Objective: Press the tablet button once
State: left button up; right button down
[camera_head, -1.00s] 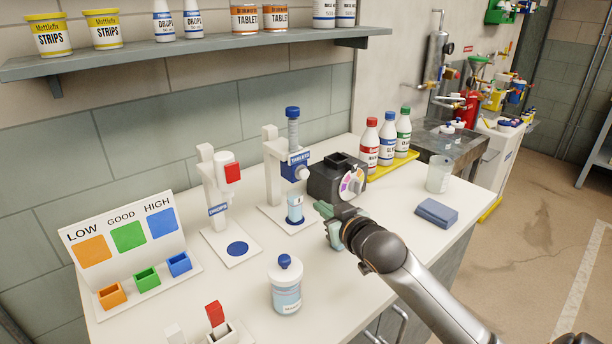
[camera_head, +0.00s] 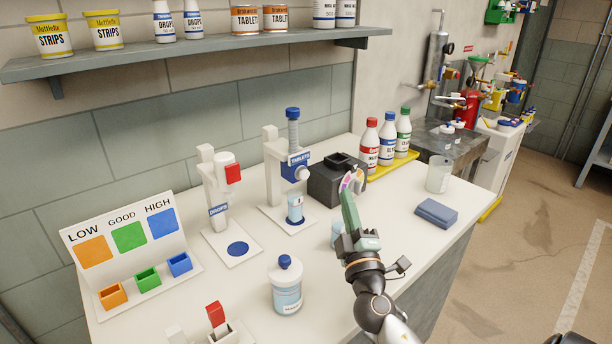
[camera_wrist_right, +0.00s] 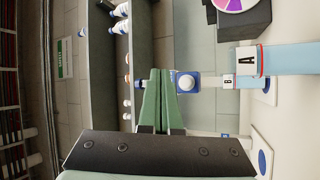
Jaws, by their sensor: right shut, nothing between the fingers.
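The tablet dispenser (camera_head: 275,165) stands against the wall, with a blue TABLETS panel and a round white button (camera_head: 302,173) on its front. A small vial (camera_head: 295,207) stands on the blue disc under it. My right gripper (camera_head: 347,196) is shut and empty, raised over the counter in front and to the right of the dispenser. In the right wrist view the white button (camera_wrist_right: 186,82) on its blue panel shows just beyond and beside the closed fingertips (camera_wrist_right: 160,73). I see a gap in the head view, so they look apart. My left gripper is not in view.
A black device with a colour wheel (camera_head: 328,181) stands right of the dispenser. A vial (camera_head: 338,236) is partly hidden behind my gripper. The drops dispenser (camera_head: 213,190) and a lidded jar (camera_head: 286,290) stand left. A blue sponge (camera_head: 437,213) lies right.

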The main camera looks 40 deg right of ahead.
jog(key=shift+s+a+n, duration=0.1)
jog(key=shift+a+n, duration=0.2)
jog(key=shift+n, duration=0.3)
send_near(304, 175)
jog(key=w+d+r, duration=0.2)
jog(key=w+d, duration=0.2)
jog(key=shift+d+r, duration=0.25)
jog(key=shift+r, duration=0.1)
dwell(1.8)
jog(key=shift+w+b, duration=0.4)
jog(key=shift+b, duration=0.05)
